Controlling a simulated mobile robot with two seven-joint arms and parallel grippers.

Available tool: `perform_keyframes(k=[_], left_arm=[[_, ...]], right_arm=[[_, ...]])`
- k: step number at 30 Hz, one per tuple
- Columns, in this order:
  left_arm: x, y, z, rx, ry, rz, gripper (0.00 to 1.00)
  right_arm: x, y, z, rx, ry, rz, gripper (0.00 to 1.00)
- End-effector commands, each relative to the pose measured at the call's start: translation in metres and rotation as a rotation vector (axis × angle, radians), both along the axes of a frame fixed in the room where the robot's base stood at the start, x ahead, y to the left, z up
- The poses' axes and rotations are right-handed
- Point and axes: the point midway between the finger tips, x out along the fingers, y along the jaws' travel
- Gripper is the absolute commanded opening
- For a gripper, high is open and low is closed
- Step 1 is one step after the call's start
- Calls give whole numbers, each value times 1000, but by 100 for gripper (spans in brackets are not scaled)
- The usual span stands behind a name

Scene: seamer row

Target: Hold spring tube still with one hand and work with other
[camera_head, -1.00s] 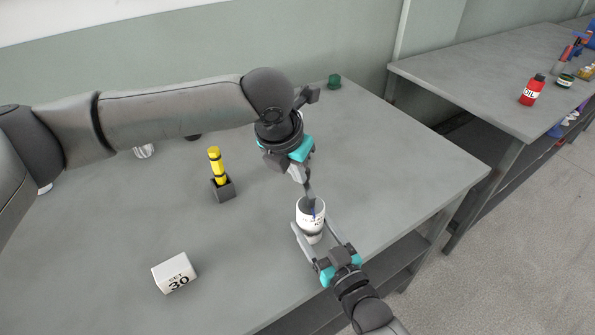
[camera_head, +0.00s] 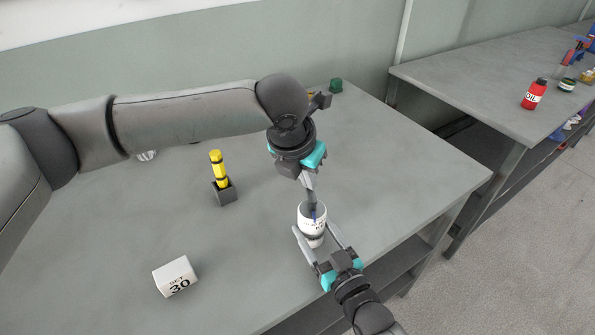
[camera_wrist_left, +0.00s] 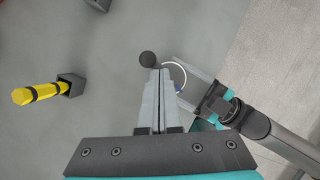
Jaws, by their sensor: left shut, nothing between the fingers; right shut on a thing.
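The spring tube (camera_head: 311,238), a white cup-like tube with dark lettering, stands near the front right edge of the table. My right gripper (camera_head: 313,229) is shut on it, one finger on each side. My left gripper (camera_head: 312,205) is shut and empty, pointing down at the tube's open top; its tips overlap the mouth in the head view, so I cannot tell how deep they are. In the left wrist view, the shut fingers (camera_wrist_left: 160,74) are beside the tube's pale rim (camera_wrist_left: 182,68). A dark round knob (camera_wrist_left: 148,59) shows just past the fingertips.
A yellow and black tool (camera_head: 217,165) stands in a dark holder (camera_head: 225,193). A white block marked SET 30 (camera_head: 176,276) lies front left. A green object (camera_head: 336,85) is at the back. A red oil bottle (camera_head: 534,95) is on another table.

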Motion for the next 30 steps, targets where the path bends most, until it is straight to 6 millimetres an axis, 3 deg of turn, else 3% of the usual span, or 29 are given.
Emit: perform_keyframes(k=[10,15,21,30], left_arm=[[-33,23,0,1,1,1,0],[-45,30,40,-1,-6,1,0],[-57,37,75,0,-4,1,0],[-64,41,93,1,-1,2,0]], right_arm=[[0,0,-1,0,2,0,5],[0,0,-1,0,2,0,5],[0,0,-1,0,2,0,5],[0,0,-1,0,2,0,5]])
